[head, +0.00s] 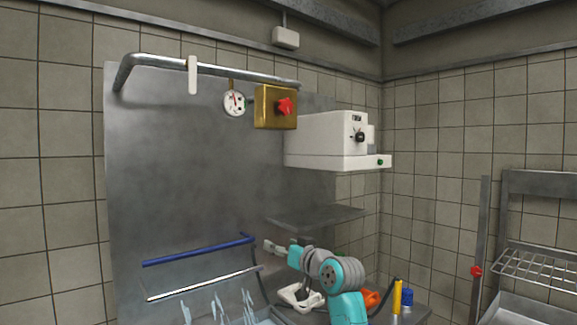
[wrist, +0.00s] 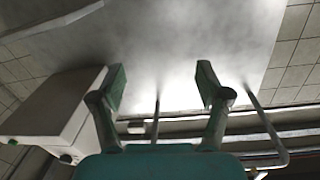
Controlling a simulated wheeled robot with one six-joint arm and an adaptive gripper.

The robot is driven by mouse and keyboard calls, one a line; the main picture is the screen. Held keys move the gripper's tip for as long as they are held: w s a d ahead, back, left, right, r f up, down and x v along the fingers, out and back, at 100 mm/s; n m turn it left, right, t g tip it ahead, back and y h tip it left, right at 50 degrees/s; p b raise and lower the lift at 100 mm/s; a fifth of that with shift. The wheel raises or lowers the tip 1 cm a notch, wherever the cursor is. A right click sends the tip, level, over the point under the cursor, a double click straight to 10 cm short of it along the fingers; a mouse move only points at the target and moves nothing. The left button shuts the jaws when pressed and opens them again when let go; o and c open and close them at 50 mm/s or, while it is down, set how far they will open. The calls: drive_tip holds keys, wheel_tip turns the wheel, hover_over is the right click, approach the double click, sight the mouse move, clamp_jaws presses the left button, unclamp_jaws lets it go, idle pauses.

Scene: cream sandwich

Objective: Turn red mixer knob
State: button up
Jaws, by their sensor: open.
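The red knob (head: 285,106) sits on the front of a brass-coloured box (head: 265,107) high on the metal wall panel, beneath the right end of the pipe rail. I cannot make out the red knob in the wrist view. My gripper (head: 270,246) is well below the knob in the head view, near the panel. In the wrist view my gripper (wrist: 160,90) shows two spread fingers with nothing between them, facing the grey panel. The fingers touch neither the box nor the knob.
A white machine (head: 325,139) with a black knob juts out right of the brass box; it also shows in the wrist view (wrist: 50,120). A round gauge (head: 234,103) hangs left of the box. A grey shelf (head: 318,217) and blue bar (head: 200,250) lie below.

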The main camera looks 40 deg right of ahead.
drive_tip(key=s+d+r+n, duration=0.1)
drive_tip(key=d+r, duration=0.1)
drive_tip(key=r, duration=0.9)
drive_tip(key=s+d+r+n, duration=0.1)
drive_tip(key=d+r, duration=0.1)
drive_tip(key=r, duration=0.8)
drive_tip(key=n+y, duration=0.1)
approach(287, 105)
drive_tip(key=shift+n, duration=0.3)
drive_tip(key=w, duration=0.9)
drive_tip(key=shift+w+a+f, duration=0.1)
drive_tip(key=shift+w+f, duration=0.05)
drive_tip(key=shift+w, duration=0.1)
drive_tip(key=shift+c, duration=0.3)
drive_tip(key=c, duration=1.1)
